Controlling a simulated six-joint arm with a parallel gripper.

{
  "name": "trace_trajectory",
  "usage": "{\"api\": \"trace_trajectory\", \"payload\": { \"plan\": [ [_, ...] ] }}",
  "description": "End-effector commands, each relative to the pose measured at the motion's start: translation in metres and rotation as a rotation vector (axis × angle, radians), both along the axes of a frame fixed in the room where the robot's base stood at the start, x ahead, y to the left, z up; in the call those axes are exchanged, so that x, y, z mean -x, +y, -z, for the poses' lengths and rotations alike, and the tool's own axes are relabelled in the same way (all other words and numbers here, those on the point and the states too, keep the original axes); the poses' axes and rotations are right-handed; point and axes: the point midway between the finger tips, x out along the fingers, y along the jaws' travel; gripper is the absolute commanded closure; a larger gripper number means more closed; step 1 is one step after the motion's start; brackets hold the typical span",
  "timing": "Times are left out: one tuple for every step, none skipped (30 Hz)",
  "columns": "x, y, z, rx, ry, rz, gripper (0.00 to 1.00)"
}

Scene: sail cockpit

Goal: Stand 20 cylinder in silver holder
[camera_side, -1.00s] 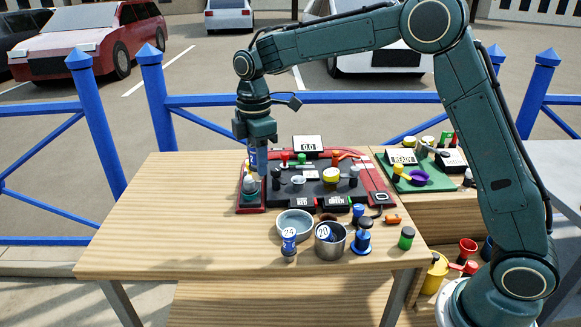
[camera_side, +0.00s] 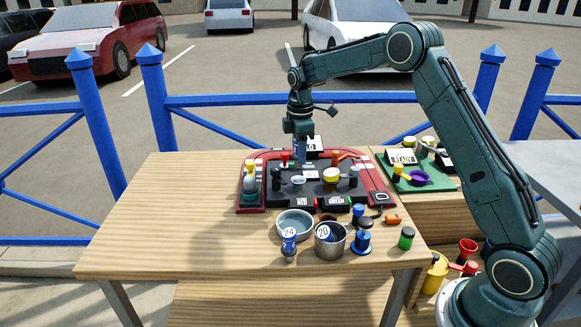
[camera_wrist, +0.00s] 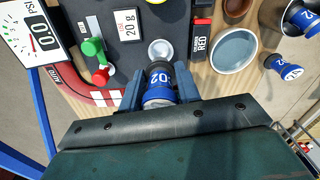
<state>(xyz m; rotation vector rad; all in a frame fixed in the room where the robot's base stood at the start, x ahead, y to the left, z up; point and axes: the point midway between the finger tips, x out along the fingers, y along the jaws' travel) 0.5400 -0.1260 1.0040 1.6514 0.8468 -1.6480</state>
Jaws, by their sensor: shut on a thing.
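My gripper (camera_side: 300,135) is shut on a blue cylinder with a white number band (camera_wrist: 158,85), held above the dark panel. The band reads as 02 in the wrist view, which fits an upside-down 20. A small silver round holder (camera_wrist: 160,50) lies just beyond the cylinder's far end in the wrist view, and it also shows on the panel in the side view (camera_side: 298,180). The holder looks empty. I cannot tell the height of the cylinder over the panel.
A red-edged panel (camera_side: 243,205) carries several knobs and cards, including a "20 g" card (camera_wrist: 127,26). A blue-grey bowl (camera_side: 295,222), a steel pot (camera_side: 331,250) with another 20 cylinder (camera_side: 324,234), and a 24 cylinder (camera_side: 289,238) stand in front. The table's left is clear.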

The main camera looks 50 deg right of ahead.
Motion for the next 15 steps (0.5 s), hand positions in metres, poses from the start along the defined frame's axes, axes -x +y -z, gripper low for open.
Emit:
{"api": "trace_trajectory", "payload": {
  "plan": [
    [0.000, 0.000, 0.000, 0.000, 0.000, 0.000, 0.92],
    [0.000, 0.000, 0.001, 0.000, 0.000, 0.000, 0.92],
    [0.000, 0.000, 0.002, 0.000, 0.000, 0.000, 0.92],
    [0.000, 0.000, 0.002, 0.000, 0.000, 0.000, 0.92],
    [0.000, 0.000, 0.003, 0.000, 0.000, 0.000, 0.92],
    [0.000, 0.000, 0.005, -0.001, 0.001, 0.000, 0.92],
    [0.000, 0.000, 0.006, -0.001, 0.001, -0.001, 0.92],
    [0.000, 0.001, 0.008, 0.000, 0.001, -0.001, 0.92],
    [0.000, 0.001, 0.010, 0.000, 0.002, -0.001, 0.92],
    [0.000, 0.001, 0.012, -0.001, 0.003, -0.001, 0.92],
    [0.000, 0.001, 0.013, -0.001, 0.003, -0.001, 0.92],
    [0.000, 0.001, 0.016, 0.000, 0.002, -0.001, 0.92],
    [0.000, 0.001, 0.018, 0.000, 0.002, -0.001, 0.92],
    [0.000, 0.001, 0.020, 0.000, 0.001, -0.001, 0.92],
    [0.000, 0.001, 0.023, 0.000, 0.002, -0.001, 0.92]
  ]
}}
